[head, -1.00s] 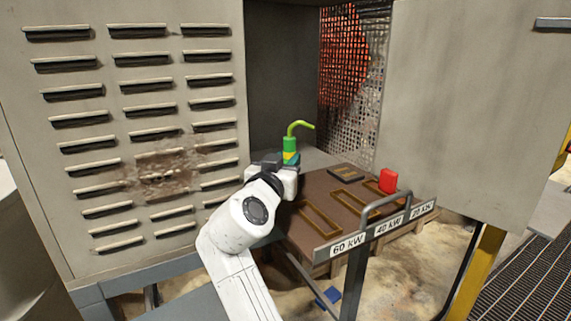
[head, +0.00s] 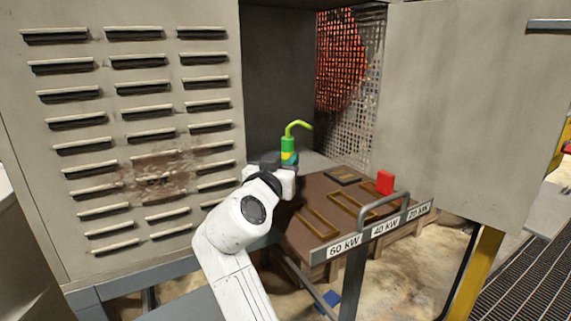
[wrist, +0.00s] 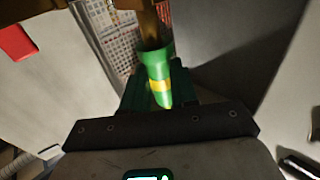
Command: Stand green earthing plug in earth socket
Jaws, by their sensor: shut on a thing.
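The green earthing plug (head: 288,146) has a yellow band and a bent lime-green lead on top. My gripper (head: 284,163) is shut on it and holds it upright at the back left of the brown board (head: 303,241). In the wrist view the plug (wrist: 154,68) sits between the dark green fingers (wrist: 156,92), its yellow band showing. I cannot tell whether the plug's lower end touches anything, as my gripper hides it. I cannot make out the earth socket for certain.
The board carries yellow-outlined slots and a small dark plate (head: 343,177). A red block (head: 384,182) stands at its right; a grey rail (head: 384,203) and kW labels line the front. A louvred cabinet (head: 120,130) is left, a grey panel (head: 460,110) right.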

